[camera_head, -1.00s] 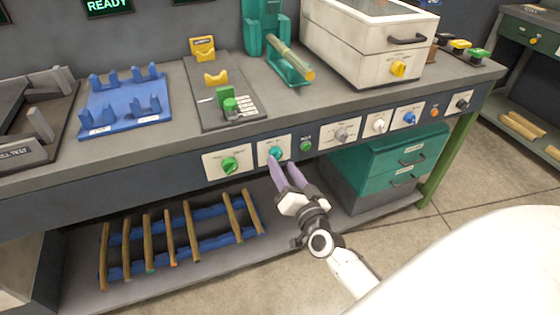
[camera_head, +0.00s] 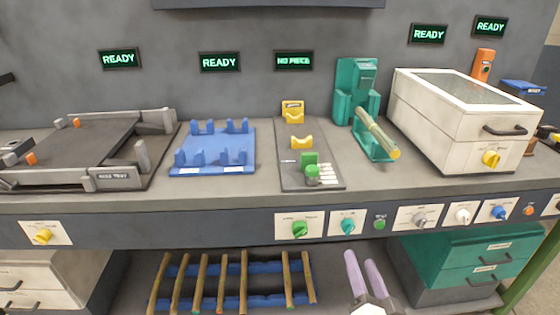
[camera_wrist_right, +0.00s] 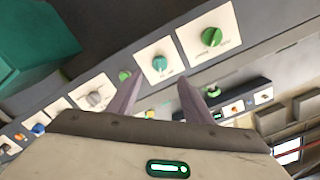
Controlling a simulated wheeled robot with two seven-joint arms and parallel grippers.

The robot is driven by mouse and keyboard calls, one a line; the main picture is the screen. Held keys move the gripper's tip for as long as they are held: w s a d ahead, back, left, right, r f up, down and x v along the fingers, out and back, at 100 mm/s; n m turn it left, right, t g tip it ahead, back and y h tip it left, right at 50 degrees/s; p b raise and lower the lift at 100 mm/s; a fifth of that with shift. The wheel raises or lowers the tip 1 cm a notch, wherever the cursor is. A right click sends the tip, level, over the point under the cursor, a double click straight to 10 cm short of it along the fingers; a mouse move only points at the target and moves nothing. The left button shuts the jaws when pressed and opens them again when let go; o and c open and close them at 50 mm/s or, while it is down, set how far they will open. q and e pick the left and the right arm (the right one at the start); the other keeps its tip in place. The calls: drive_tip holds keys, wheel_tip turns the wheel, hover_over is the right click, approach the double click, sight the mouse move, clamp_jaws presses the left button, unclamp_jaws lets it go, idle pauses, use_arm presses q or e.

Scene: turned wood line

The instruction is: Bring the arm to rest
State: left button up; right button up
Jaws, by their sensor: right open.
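My right gripper (camera_head: 362,272) is at the bottom of the head view, below the bench's front panel. Its two pale purple fingers point up and stand apart, with nothing between them. In the right wrist view the open fingers (camera_wrist_right: 157,98) point toward the panel. The teal knob (camera_wrist_right: 159,63) and the green knob (camera_wrist_right: 211,37) are beyond the fingertips, apart from them. In the head view the teal knob (camera_head: 348,226) and green knob (camera_head: 299,229) sit on white plates left of the gripper. My left gripper is not in view.
The bench front panel (camera_head: 180,232) runs across above the gripper. A lower rack (camera_head: 232,268) with several wooden rods is to its left, and teal drawers (camera_head: 470,262) are to its right. A wooden piece (camera_head: 378,134) lies in the green machine (camera_head: 355,95) on the bench.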

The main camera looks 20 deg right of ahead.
drive_tip(key=s+a+f+n+g+y, duration=0.25)
drive_tip(key=s+a+f+n, duration=0.2)
drive_tip(key=a, duration=0.25)
drive_tip(key=s+a+f+n+g+y, duration=0.2)
drive_tip(key=s+a+f+n+y, duration=0.15)
drive_tip(key=a+f, duration=0.2)
drive_tip(key=s+a+f+n+g+y, duration=0.1)
drive_tip(key=s+a+f+n+g, duration=0.3)
drive_tip(key=s, duration=0.5)
drive_tip(key=shift+s+a+f, duration=0.25)
drive_tip(key=shift+s+f, duration=0.05)
drive_tip(key=shift+f, duration=0.6)
